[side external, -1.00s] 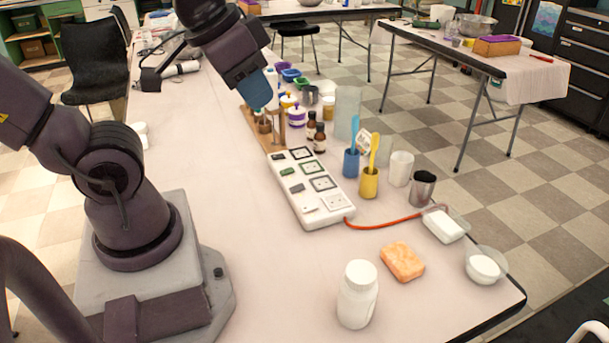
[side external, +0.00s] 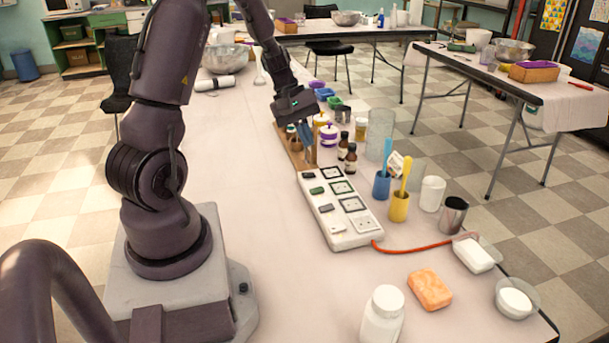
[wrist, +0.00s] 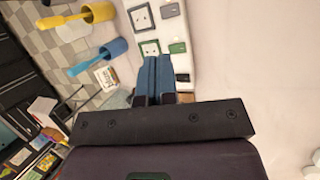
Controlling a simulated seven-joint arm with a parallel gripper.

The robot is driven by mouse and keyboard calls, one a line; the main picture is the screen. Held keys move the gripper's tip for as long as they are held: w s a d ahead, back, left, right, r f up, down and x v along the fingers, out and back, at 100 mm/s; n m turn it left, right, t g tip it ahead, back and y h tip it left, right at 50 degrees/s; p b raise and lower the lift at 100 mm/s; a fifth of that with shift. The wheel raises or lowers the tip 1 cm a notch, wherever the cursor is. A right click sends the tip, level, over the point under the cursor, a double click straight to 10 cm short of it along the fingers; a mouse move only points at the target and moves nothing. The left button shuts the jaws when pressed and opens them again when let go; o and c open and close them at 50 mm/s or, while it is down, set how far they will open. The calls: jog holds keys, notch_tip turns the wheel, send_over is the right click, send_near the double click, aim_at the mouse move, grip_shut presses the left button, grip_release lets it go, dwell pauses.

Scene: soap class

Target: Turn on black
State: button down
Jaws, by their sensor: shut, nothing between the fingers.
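The white power strip (side external: 345,238) lies on the table with a row of switches beside framed sockets. The far-end switch (side external: 308,174) looks dark, and its socket frame (side external: 331,173) is black. Nearer come a green switch (side external: 316,190), a dark grey one (side external: 326,208) and a white one (side external: 338,228). My gripper (side external: 306,143) is shut and empty, just beyond the strip's far end. In the wrist view its blue fingertips (wrist: 155,62) show beside the dark switch (wrist: 182,78) and the green switch (wrist: 177,47). I cannot tell whether the tips touch anything or how the switches are set.
A wooden rack (side external: 292,150) stands beyond the strip. Two brown bottles (side external: 347,158), a blue cup (side external: 381,187) and a yellow cup (side external: 399,207) stand to its right. A red cord (side external: 405,247) leaves the near end. The table left of the strip is clear.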

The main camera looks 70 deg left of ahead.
aim_at(305, 175)
jog(key=w+a+f+n+t, duration=0.3)
jog(key=a+n, duration=0.3)
jog(key=a, duration=0.3)
jog(key=shift+w+a+f+t+y, duration=0.15)
jog(key=shift+w+f+t+y, duration=0.15)
jog(key=shift+w+f+t, duration=0.1)
jog(key=shift+s+f, duration=0.1)
jog(key=shift+s+f, duration=0.15)
jog(key=shift+f, duration=1.25)
jog(key=shift+s+f, duration=0.2)
jog(key=shift+f, duration=1.25)
jog(key=shift+s+f, duration=0.15)
jog(key=shift+f, duration=1.25)
jog(key=shift+f, duration=0.1)
jog(key=shift+f, duration=0.35)
jog(key=shift+s+f, duration=0.1)
jog(key=shift+f, duration=0.15)
jog(key=shift+r, duration=0.15)
